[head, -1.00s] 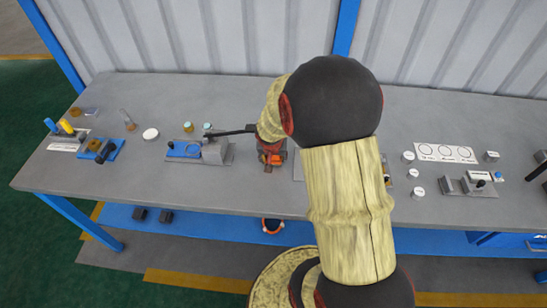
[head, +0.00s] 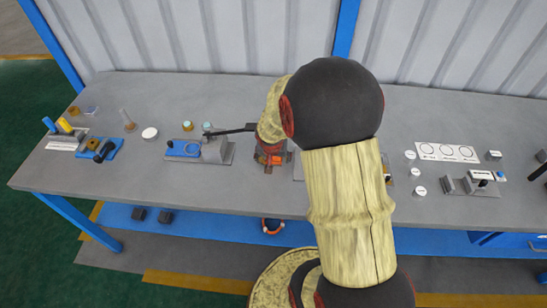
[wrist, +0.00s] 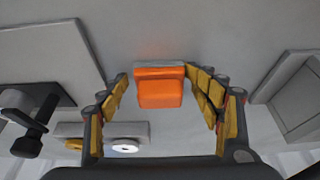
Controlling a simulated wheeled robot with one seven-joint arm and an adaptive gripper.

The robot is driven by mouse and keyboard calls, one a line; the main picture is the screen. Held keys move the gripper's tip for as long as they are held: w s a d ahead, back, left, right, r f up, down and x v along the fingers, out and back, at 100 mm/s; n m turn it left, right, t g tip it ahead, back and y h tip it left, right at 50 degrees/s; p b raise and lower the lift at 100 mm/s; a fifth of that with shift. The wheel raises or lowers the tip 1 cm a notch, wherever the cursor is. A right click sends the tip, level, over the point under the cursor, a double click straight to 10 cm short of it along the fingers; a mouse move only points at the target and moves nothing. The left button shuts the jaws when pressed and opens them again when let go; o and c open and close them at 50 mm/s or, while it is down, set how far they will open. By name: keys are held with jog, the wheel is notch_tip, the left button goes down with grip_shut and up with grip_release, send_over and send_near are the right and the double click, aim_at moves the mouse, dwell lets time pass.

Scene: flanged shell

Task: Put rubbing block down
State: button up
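The rubbing block is orange with a thin grey strip (wrist: 159,88). In the wrist view it sits between the two yellow-padded fingers of my gripper (wrist: 157,75). The right fingertip is at or very near its side; a narrow gap seems to show at the left fingertip. I cannot tell if the fingers press on it. In the head view the orange block (head: 275,160) shows under my gripper (head: 271,157), low over the grey workbench (head: 110,185). Whether it rests fully on the bench is not clear.
Left of my gripper stands a grey fixture with a blue plate (head: 184,149). Further left are a white disc (head: 150,133) and another blue fixture (head: 100,149). White discs (head: 419,190) and a card with circles (head: 446,152) lie to the right. My arm hides the bench's middle.

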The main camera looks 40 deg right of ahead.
jog(key=shift+r, duration=0.1)
jog(key=shift+r+p, duration=0.35)
jog(key=shift+p, duration=0.45)
jog(key=s+a+r+n+t+p, duration=0.1)
jog(key=a+r, duration=0.3)
jog(key=r, duration=0.3)
jog(key=s+a+r+n+p, duration=0.1)
jog(key=a+r+n, duration=0.1)
jog(key=a+r, duration=0.45)
jog(key=s+a+r+n+t+p, duration=0.1)
jog(key=a+r, duration=0.1)
jog(key=r, duration=0.7)
jog(key=s+a+r+n+y, duration=0.3)
jog(key=s+a+r+n, duration=0.3)
jog(key=s+a, duration=0.5)
jog(key=a+r, duration=0.2)
jog(key=a, duration=0.1)
jog(key=shift+s+a+r+t, duration=0.25)
jog(key=shift+a+r+t, duration=0.05)
jog(key=shift+r+t, duration=0.1)
